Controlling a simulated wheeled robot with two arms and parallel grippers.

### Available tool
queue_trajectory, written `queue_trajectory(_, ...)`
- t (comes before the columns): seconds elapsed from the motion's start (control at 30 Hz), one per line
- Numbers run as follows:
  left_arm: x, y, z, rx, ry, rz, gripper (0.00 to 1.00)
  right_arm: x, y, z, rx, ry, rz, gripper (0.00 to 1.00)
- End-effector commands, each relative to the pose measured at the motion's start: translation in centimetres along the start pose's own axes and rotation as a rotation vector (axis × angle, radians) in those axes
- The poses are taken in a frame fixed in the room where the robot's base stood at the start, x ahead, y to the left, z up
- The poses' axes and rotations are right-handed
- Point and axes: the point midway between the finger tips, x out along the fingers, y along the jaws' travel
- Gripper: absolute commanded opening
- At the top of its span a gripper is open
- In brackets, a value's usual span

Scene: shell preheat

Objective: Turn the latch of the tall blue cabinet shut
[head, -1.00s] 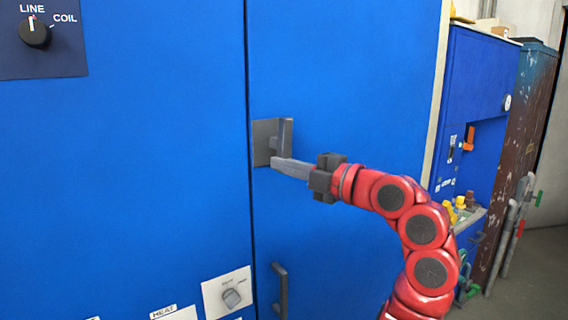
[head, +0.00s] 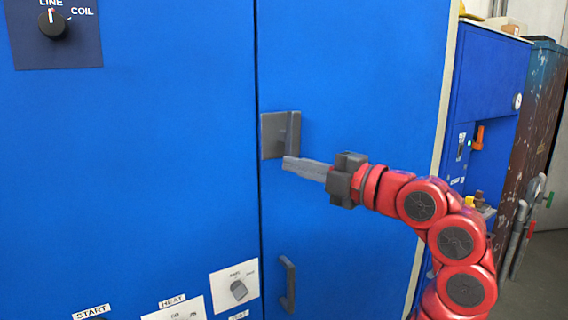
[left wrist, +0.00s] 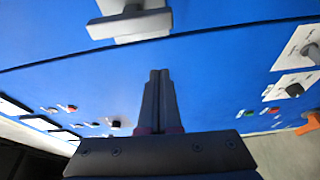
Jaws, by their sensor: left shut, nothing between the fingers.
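The tall blue cabinet (head: 160,170) fills most of the head view. Its latch has a grey square plate (head: 270,137) beside the door seam and a grey bar handle (head: 293,133) that stands upright, along the seam. My left gripper (head: 288,164) is shut and empty, with its fingertips just below the lower end of the handle. In the left wrist view, the shut fingers (left wrist: 160,74) point toward the latch handle (left wrist: 130,26), with blue door and the seam showing between them. My right gripper is not in view.
A dark pull handle (head: 288,284) is on the door below the latch. A selector panel (head: 80,50) is at upper left, and a knob plate (head: 234,286) is at lower left of the seam. Another blue cabinet (head: 490,75) stands at right.

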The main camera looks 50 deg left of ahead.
Motion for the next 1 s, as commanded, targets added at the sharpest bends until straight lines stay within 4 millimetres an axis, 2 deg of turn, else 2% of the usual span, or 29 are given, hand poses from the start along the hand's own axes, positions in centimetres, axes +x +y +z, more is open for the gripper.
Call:
queue_trajectory(0.1, -2.4, 0.0, 0.1, 0.005, -0.003, 0.000, 0.00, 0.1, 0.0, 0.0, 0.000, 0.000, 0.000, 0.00)
queue_trajectory(0.3, -4.5, 0.0, 0.0, 0.002, 0.001, 0.000, 0.00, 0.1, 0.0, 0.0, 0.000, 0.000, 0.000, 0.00)
queue_trajectory(1.0, -4.9, 0.1, 0.2, 0.006, -0.001, 0.007, 0.00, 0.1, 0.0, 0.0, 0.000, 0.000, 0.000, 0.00)
